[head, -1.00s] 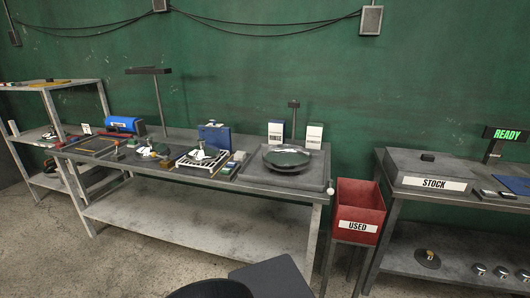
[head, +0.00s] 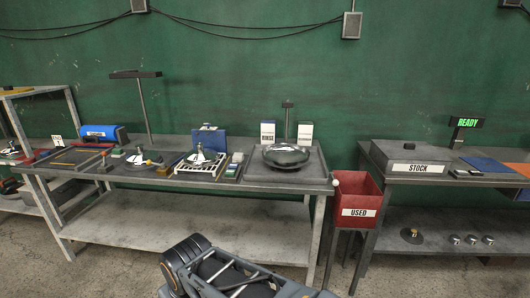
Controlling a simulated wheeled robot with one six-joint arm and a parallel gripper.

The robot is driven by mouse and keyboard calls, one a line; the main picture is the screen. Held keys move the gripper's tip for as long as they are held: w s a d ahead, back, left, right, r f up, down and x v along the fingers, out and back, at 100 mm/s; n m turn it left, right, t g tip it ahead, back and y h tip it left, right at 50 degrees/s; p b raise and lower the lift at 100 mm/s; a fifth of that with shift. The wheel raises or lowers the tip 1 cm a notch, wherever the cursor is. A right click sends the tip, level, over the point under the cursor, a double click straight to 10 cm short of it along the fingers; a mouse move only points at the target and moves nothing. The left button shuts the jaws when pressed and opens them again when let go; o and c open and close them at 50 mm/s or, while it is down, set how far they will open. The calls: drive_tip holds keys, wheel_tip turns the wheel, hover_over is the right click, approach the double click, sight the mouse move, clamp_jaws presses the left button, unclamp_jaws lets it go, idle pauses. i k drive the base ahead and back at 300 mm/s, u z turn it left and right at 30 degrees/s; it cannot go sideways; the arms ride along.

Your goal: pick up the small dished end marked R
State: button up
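No mark R can be read on any dish from here. A large shiny dished piece (head: 286,156) sits on the tray at the right end of the long bench. Smaller pieces with pale tops sit further left on the bench, one on a slatted rack (head: 203,168) and one on a dark plate (head: 144,161). I cannot tell whether either is the small dished end. My arm shows at the bottom middle, but its gripper is out of view.
A red USED bin (head: 358,197) stands between the long bench (head: 170,181) and the right-hand table, which holds a grey STOCK box (head: 410,158). Several small discs (head: 472,240) lie on its lower shelf. A lamp post (head: 145,105) rises behind the bench. Floor shows in front.

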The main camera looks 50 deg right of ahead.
sight(201, 157)
drive_tip(key=z, duration=0.45)
drive_tip(key=k, duration=0.5)
drive_tip(key=u, duration=0.05)
drive_tip(key=i, duration=0.6)
drive_tip(key=u, duration=0.9)
drive_tip(key=i, duration=2.2)
drive_tip(key=z, duration=1.35)
drive_tip(key=i, duration=0.65)
drive_tip(key=z, duration=0.7)
